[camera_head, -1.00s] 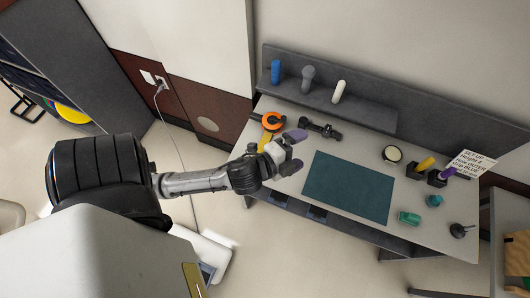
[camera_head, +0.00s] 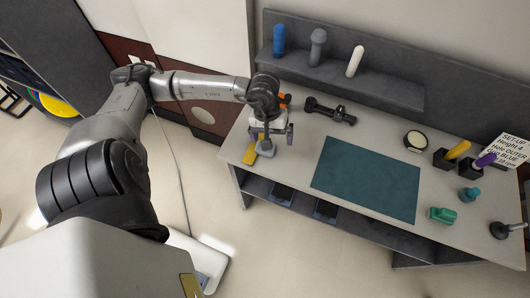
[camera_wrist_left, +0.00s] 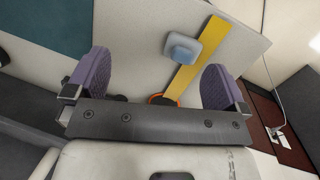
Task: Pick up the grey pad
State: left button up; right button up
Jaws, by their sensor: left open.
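A small blue-grey pad (camera_wrist_left: 182,48) shows in the left wrist view, lying over a flat yellow strip (camera_wrist_left: 196,55) on the pale tabletop. The yellow strip also shows in the head view (camera_head: 250,154), near the table's left end, with a small pale piece beside it that looks like the pad (camera_head: 267,150). My left gripper (camera_wrist_left: 156,75) is open, with two purple-lined fingers. It hangs over the table's left end in the head view (camera_head: 272,132). The pad appears ahead of the fingers, nearer the yellow-strip-side finger, with nothing between them. My right gripper is not in view.
A dark teal mat (camera_head: 366,180) lies mid-table. A black clamp-like tool (camera_head: 330,110) lies behind it, and an orange ring (camera_head: 284,99) is partly hidden by my left wrist. Blue, grey and white handles stand on the rear shelf (camera_head: 380,88). Several small items are at right.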

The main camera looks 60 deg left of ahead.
pick_arm(q)
jog(key=a+f+y, duration=0.1)
jog(key=f, duration=0.1)
jog(key=a+f, duration=0.2)
jog(key=f, duration=0.1)
jog(key=a+f+y, duration=0.1)
jog(key=f, duration=0.1)
jog(key=shift+s+a+f+m+g+y+b, duration=0.15)
jog(key=shift+a+f+m+g+y+b, duration=0.15)
jog(key=shift+a+m+b, duration=0.1)
jog(key=shift+d+f, duration=0.1)
jog(key=shift+f, duration=3.15)
jog(key=shift+c, duration=0.4)
jog(key=c, duration=0.8)
jog(key=shift+c, duration=0.2)
jog(key=shift+r, duration=0.1)
